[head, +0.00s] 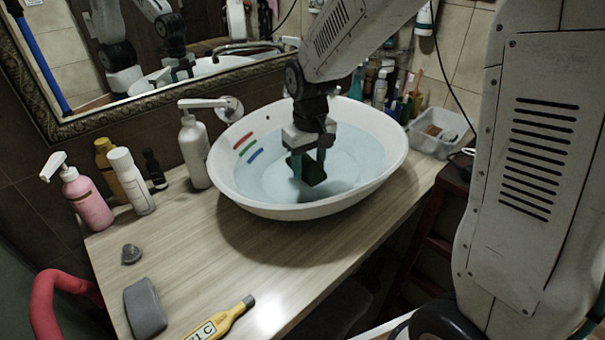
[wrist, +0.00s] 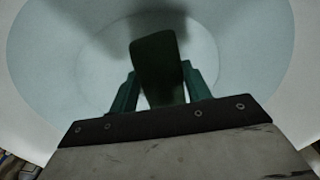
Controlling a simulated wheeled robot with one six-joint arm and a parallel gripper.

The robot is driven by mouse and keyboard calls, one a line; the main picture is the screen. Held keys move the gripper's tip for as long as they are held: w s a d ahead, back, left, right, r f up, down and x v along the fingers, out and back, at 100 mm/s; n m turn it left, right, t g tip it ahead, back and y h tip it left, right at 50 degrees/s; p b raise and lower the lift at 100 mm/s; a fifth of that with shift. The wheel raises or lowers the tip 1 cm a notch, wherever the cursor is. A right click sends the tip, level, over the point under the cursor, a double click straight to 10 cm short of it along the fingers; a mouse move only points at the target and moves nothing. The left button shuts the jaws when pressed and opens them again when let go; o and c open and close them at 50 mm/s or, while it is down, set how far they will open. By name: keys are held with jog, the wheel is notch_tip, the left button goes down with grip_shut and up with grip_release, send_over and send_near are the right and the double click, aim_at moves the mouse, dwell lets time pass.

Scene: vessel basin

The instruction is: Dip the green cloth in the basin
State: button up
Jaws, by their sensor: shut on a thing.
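The white basin (head: 276,210) stands on the wooden counter, with pale blue water (head: 354,150) in it. My gripper (head: 308,165) points down inside the basin's rim, shut on the dark green cloth (head: 314,172). In the wrist view the cloth (wrist: 157,68) sits between the two teal fingers (wrist: 160,90), with the basin's water (wrist: 70,50) around and behind it. I cannot tell whether the cloth's lower end touches the water.
A white pump bottle (head: 194,150) stands close to the basin's left side. A pink pump bottle (head: 86,200) and other bottles are further left. A grey block (head: 145,308) and a yellow thermometer-like item (head: 222,320) lie at the front. A clear bin (head: 438,130) is at right.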

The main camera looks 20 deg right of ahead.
aim_at(309, 164)
jog(key=shift+r, duration=4.85)
notch_tip(309, 164, up, 3)
jog(key=shift+s, duration=0.15)
